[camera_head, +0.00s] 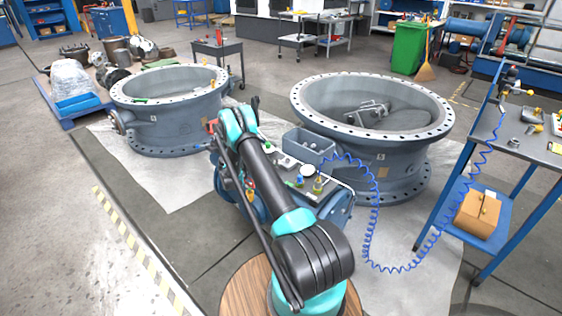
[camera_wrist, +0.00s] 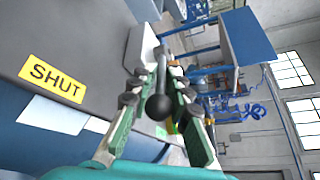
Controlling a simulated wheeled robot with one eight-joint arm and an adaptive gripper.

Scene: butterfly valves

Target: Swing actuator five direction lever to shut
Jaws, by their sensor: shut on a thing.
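In the wrist view, my gripper (camera_wrist: 160,98) has its green fingers on either side of a dark lever with a round black knob (camera_wrist: 159,107), and it is shut on it. The lever's shaft runs away from the camera toward a pale grey block (camera_wrist: 142,46). A yellow label reading SHUT (camera_wrist: 57,82) is on the grey surface to the left. In the head view, the actuator (camera_head: 338,208) is beside the right-hand valve (camera_head: 385,165), partly covered by my arm. My gripper and the lever cannot be made out there.
A grey bin (camera_head: 308,143) and small parts sit by the actuator. A coiled blue hose (camera_head: 372,240) runs to a blue workbench (camera_head: 520,145) on the right. Another large valve (camera_head: 170,115) stands on the left. The floor at the lower left is clear.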

